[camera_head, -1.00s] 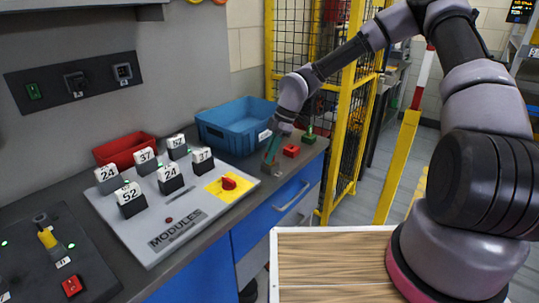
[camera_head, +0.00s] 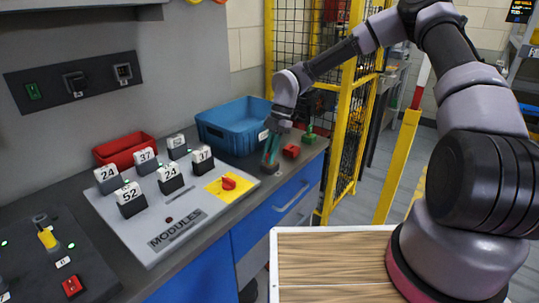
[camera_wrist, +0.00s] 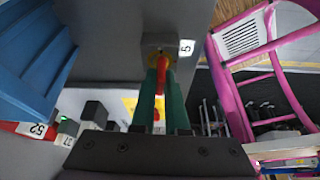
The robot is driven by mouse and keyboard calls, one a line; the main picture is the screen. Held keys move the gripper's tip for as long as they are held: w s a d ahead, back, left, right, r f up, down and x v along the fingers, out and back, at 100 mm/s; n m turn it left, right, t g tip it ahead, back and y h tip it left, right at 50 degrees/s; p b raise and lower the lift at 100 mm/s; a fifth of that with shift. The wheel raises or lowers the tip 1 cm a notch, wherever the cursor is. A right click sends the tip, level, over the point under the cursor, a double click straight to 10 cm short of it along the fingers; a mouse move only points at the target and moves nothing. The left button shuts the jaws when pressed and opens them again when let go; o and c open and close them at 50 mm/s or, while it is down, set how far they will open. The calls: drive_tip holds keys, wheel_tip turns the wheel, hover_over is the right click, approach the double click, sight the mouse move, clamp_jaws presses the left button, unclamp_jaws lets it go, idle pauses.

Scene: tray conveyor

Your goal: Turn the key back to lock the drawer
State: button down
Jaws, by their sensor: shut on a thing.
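My gripper (camera_head: 269,162) is at the far right part of the grey counter, pointing down at a small grey lock block. In the wrist view its green fingers (camera_wrist: 163,85) are shut on a red key (camera_wrist: 162,72). The key stands at a small block (camera_wrist: 160,45) with a yellowish face, next to a white label marked 5. The fingers hide part of the key, and I cannot tell its exact turn angle. The blue drawer (camera_head: 266,214) with a metal handle (camera_head: 291,197) is below the counter and looks closed.
A red block (camera_head: 291,151) and a green one (camera_head: 309,135) stand just right of my gripper. The MODULES panel (camera_head: 175,226) with several numbered blocks lies left. A yellow cage frame (camera_head: 345,140) stands to the right.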

drive_tip(key=shift+d+f+n, duration=0.15)
drive_tip(key=shift+f+n, duration=0.05)
drive_tip(key=shift+n, duration=0.3)
drive_tip(key=c, duration=0.8)
unclamp_jaws()
drive_tip(key=shift+c, duration=0.2)
drive_tip(key=shift+r, duration=0.1)
drive_tip(key=v, duration=1)
drive_tip(key=s+d+r+m+t+h, duration=0.2)
drive_tip(key=s+d+r+m, duration=0.2)
drive_tip(key=d+r+m, duration=0.4)
drive_tip(key=s+d+r+m+t+h, duration=0.1)
drive_tip(key=s+d+r+m+t, duration=0.1)
drive_tip(key=s+d+r+m, duration=0.5)
drive_tip(key=s+d+r+m+t+y, duration=0.2)
drive_tip(key=s+d+r+m+t, duration=0.4)
drive_tip(key=s+r+m, duration=0.5)
drive_tip(key=d+r+m, duration=0.1)
drive_tip(key=m, duration=0.5)
drive_tip(key=shift+m, duration=0.3)
